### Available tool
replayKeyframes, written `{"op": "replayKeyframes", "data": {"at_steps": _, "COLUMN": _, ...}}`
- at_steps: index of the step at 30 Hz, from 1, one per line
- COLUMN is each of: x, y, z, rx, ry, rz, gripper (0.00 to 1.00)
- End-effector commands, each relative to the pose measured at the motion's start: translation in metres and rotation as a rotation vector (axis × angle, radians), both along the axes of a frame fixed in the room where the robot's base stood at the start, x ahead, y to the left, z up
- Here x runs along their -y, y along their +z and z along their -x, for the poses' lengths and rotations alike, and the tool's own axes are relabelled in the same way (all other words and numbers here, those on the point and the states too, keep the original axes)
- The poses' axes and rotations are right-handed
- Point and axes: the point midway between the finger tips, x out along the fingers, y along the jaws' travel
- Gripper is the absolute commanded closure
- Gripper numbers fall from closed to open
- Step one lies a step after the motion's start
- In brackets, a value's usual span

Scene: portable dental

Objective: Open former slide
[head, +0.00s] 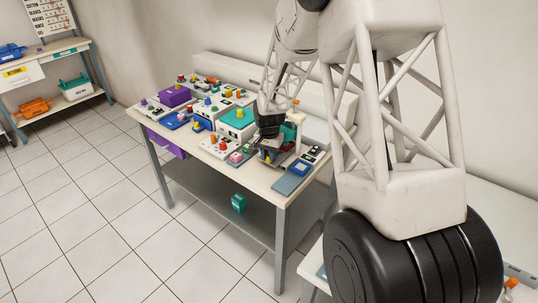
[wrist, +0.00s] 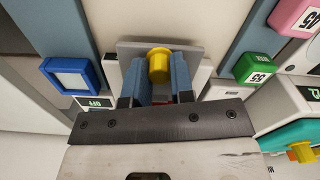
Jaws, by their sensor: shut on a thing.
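In the wrist view, a yellow knob (wrist: 158,66) stands out from a grey plate (wrist: 196,60), which looks like the former slide. My gripper (wrist: 159,84) has its blue-padded fingers on either side of the knob, shut on it. The base of the knob and the lower part of the plate are hidden by the fingers and the dark gripper bar. In the head view, my gripper (head: 271,150) is low over the right part of the bench, and the knob cannot be made out there.
A blue-framed button (wrist: 72,78) is left of the gripper; a green block (wrist: 254,68) and a pink block (wrist: 294,16) are to the right. In the head view, boxes with coloured knobs crowd the bench (head: 268,194).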

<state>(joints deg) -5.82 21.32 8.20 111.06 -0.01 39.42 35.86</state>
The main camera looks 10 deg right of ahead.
Motion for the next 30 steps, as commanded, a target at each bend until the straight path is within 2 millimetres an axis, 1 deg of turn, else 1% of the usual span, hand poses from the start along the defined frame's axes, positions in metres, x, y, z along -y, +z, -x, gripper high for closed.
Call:
{"op": "replayKeyframes", "data": {"at_steps": 5, "x": -0.01, "y": 0.001, "z": 0.009, "rx": 0.0, "ry": 0.001, "rz": 0.0, "gripper": 1.0}}
{"op": "replayKeyframes", "data": {"at_steps": 15, "x": -0.047, "y": 0.001, "z": 0.046, "rx": 0.0, "ry": 0.003, "rz": 0.0, "gripper": 1.0}}
{"op": "replayKeyframes", "data": {"at_steps": 18, "x": -0.056, "y": 0.001, "z": 0.055, "rx": 0.001, "ry": 0.002, "rz": 0.0, "gripper": 1.0}}
{"op": "replayKeyframes", "data": {"at_steps": 22, "x": -0.062, "y": 0.001, "z": 0.06, "rx": 0.003, "ry": 0.001, "rz": -0.001, "gripper": 1.0}}
{"op": "replayKeyframes", "data": {"at_steps": 30, "x": -0.062, "y": 0.001, "z": 0.061, "rx": 0.002, "ry": 0.0, "rz": 0.0, "gripper": 1.0}}
